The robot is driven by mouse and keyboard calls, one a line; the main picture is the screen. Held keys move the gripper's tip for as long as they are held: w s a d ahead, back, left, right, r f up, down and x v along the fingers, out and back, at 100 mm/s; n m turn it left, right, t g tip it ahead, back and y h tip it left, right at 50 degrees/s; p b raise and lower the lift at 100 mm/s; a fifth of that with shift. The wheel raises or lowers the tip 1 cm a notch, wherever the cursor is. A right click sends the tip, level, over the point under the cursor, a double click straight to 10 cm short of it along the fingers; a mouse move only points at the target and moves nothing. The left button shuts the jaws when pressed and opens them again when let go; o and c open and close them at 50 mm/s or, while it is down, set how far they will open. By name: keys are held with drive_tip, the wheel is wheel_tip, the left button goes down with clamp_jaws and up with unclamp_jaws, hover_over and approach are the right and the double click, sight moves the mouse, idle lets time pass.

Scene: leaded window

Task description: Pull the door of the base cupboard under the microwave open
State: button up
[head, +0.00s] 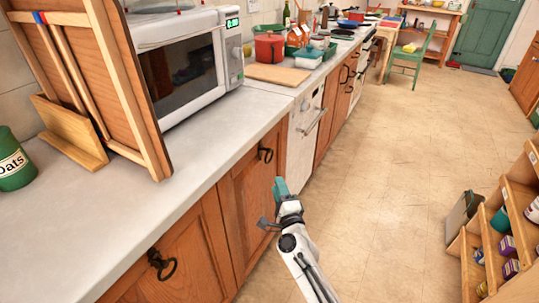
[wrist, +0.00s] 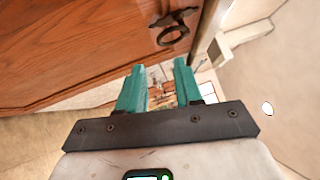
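The base cupboard under the microwave (head: 190,65) has a brown wooden door (head: 248,205), which looks shut in the head view. Its dark ring handle (head: 265,152) sits near the top right corner of the door. My gripper (head: 280,184) has teal fingers and is in front of the door, below the handle in the picture. In the wrist view the fingers (wrist: 160,68) are apart with nothing between them. The ring handle (wrist: 174,27) shows just beyond the fingertips, apart from them, on the door (wrist: 80,45).
Another wooden door (head: 180,265) with a dark handle is nearer, on the left. A white appliance front (head: 303,130) adjoins the cupboard on the right. The floor (head: 400,150) is clear up to a wooden shelf unit (head: 510,200) at right.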

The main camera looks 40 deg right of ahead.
drive_tip(key=b+x, duration=0.2)
drive_tip(key=x, duration=0.8)
drive_tip(key=shift+w, duration=0.2)
clamp_jaws()
idle(1.1)
